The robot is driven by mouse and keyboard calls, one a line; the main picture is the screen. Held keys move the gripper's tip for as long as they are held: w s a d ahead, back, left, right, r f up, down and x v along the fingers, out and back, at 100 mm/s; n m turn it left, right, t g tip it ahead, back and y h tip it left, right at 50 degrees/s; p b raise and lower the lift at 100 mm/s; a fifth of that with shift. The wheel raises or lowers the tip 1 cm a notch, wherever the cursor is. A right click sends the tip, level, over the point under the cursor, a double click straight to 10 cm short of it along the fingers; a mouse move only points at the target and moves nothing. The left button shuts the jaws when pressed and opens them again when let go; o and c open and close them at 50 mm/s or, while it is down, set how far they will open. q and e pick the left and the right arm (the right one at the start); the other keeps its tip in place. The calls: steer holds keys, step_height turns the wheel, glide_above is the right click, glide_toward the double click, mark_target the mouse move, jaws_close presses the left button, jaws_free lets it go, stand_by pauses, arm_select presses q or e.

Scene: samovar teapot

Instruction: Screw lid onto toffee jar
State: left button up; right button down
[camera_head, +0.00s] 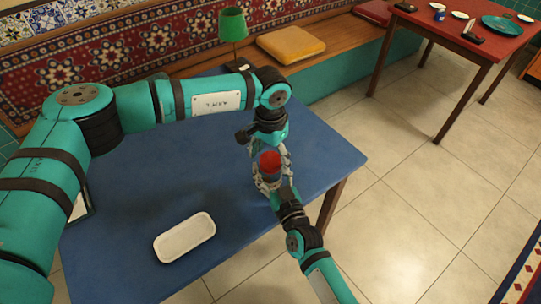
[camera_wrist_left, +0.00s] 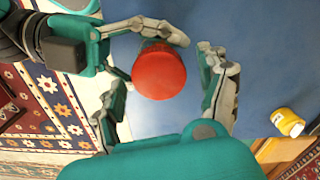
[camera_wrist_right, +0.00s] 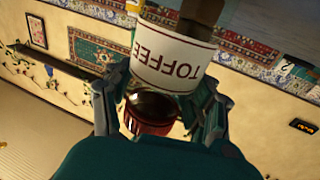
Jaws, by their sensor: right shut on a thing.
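The toffee jar (camera_wrist_right: 175,60) has a white label reading TOFFEE, upside down in the right wrist view. My right gripper (camera_wrist_right: 160,112) is shut on the jar, its fingers on either side. The red lid (camera_head: 270,161) is at the jar's mouth end; whether it is threaded cannot be told. The lid also shows in the left wrist view (camera_wrist_left: 159,72) and partly in the right wrist view (camera_wrist_right: 150,125). My left gripper (camera_wrist_left: 165,95) is open, its fingers on both sides of the lid with gaps. Fingers of my right gripper show behind the lid in the left wrist view.
The blue table (camera_head: 140,200) holds a white tray (camera_head: 160,246) near its front. A green lamp (camera_head: 232,25) stands at the back by the bench with a yellow cushion (camera_head: 290,44). A yellow jar (camera_wrist_left: 288,122) lies or stands at the right in the left wrist view.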

arm_select(q)
step_height(320, 180, up, 12)
stand_by(0.7)
arm_select(e)
steer(key=shift+c, duration=1.7)
jaws_free()
steer(key=shift+s, duration=0.1)
steer(key=v, duration=1.1)
steer(key=shift+s, duration=0.35)
steer(key=shift+d, duration=0.2)
